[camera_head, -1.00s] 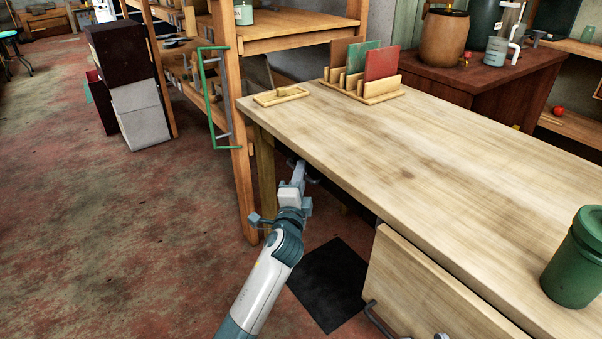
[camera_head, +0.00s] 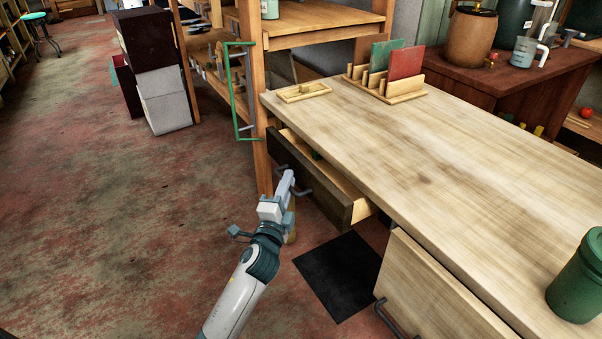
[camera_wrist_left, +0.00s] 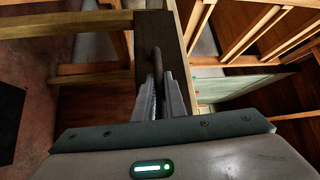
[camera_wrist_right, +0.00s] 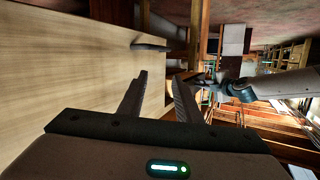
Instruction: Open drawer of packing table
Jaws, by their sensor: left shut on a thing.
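The packing table (camera_head: 420,150) has a pale wooden top. Its drawer (camera_head: 325,192) under the far left part of the top stands partly pulled out, with a dark front and a pale inside. A small green thing shows inside it. My left gripper (camera_head: 290,178) is at the drawer front, shut on the drawer's grey bar handle. In the left wrist view the handle (camera_wrist_left: 157,62) sits between the fingers (camera_wrist_left: 161,92). My right gripper is out of the head view; in the right wrist view its fingers (camera_wrist_right: 158,88) are apart with nothing between them.
A lower cabinet front (camera_head: 425,290) with a grey handle is at the table's right. On the top are a green canister (camera_head: 577,280), a file rack (camera_head: 385,82) and a small wooden tray (camera_head: 303,92). Open floor lies left of the table.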

